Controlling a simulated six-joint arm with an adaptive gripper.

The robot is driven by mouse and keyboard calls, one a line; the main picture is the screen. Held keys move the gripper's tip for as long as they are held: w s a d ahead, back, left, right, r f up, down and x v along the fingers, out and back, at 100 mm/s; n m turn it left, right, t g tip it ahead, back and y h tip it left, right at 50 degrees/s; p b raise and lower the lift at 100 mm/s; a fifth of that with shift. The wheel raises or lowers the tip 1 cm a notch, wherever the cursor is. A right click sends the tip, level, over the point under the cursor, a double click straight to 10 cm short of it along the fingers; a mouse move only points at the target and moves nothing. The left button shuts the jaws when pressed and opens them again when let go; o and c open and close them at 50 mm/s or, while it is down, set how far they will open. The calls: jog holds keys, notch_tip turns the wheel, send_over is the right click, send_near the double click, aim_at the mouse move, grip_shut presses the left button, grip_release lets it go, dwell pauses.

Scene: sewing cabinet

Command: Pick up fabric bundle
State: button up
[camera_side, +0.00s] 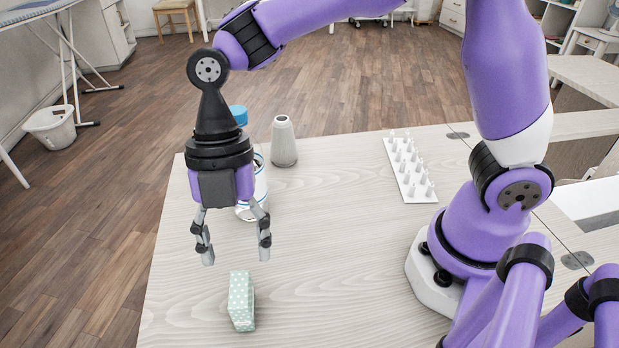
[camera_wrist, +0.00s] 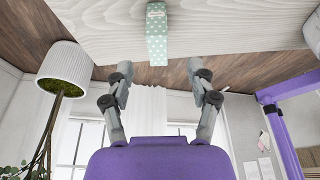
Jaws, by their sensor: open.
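The fabric bundle (camera_side: 241,301) is a small pale green block with white dots. It lies on the light wooden table (camera_side: 330,270) near its front left part. In the wrist view the bundle (camera_wrist: 157,35) shows at the top centre, beyond the fingertips. My gripper (camera_side: 235,258) points down with its two fingers spread apart and nothing between them. In the side view it hangs above the table, with its fingertips just above the bundle in the picture. The wrist view also shows both fingers (camera_wrist: 160,70) apart and clear of the bundle.
A white bottle with a blue cap (camera_side: 238,115) stands behind my gripper, partly hidden by it. A grey thread cone (camera_side: 284,142) stands to its right. A white rack of pegs (camera_side: 410,170) lies farther right. The table around the bundle is clear.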

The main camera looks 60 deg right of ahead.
aim_at(239, 286)
jog(key=x, duration=0.3)
jog(key=shift+s+f, duration=0.1)
jog(key=shift+f, duration=0.2)
jog(key=x, duration=0.5)
jog(key=shift+s+a+f, duration=0.1)
jog(key=shift+a+f, duration=0.05)
jog(key=shift+a, duration=0.25)
jog(key=shift+c, duration=0.4)
jog(key=c, duration=0.9)
